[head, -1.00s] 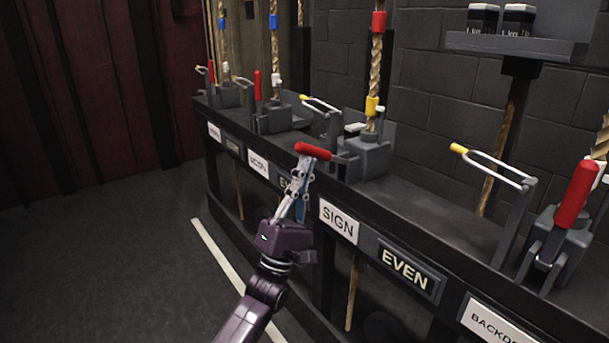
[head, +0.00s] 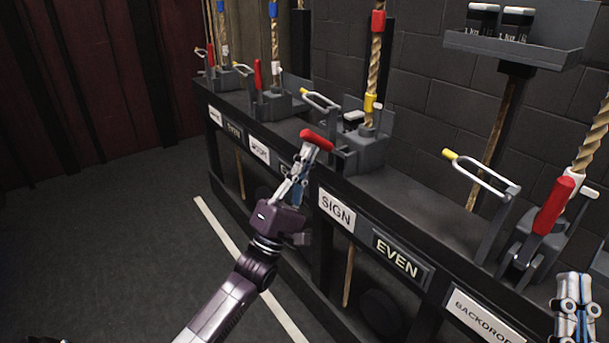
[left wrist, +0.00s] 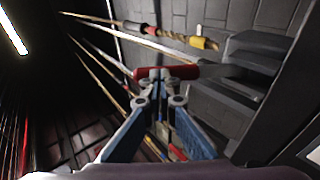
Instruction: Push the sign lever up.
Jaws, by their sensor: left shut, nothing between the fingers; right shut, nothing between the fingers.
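The sign lever's red handle (head: 316,140) sticks out from its grey housing toward the aisle, near horizontal, above the white SIGN label (head: 336,210). My left gripper (head: 307,156) is shut and empty, its tips pointing up right under the handle. In the left wrist view, the red handle (left wrist: 180,72) lies across the tips of my left gripper (left wrist: 155,76). They look to be touching or very close; a small gap cannot be ruled out. My right gripper (head: 574,282) is shut and empty at the lower right, away from the sign lever.
A yellow-tipped lock loop (head: 318,100) stands just behind the handle, by the rope (head: 374,62). Another red lever (head: 552,206) stands upright at right over the BACKDROP label (head: 482,318). An EVEN plate (head: 396,258) is beside SIGN. The floor at left is clear.

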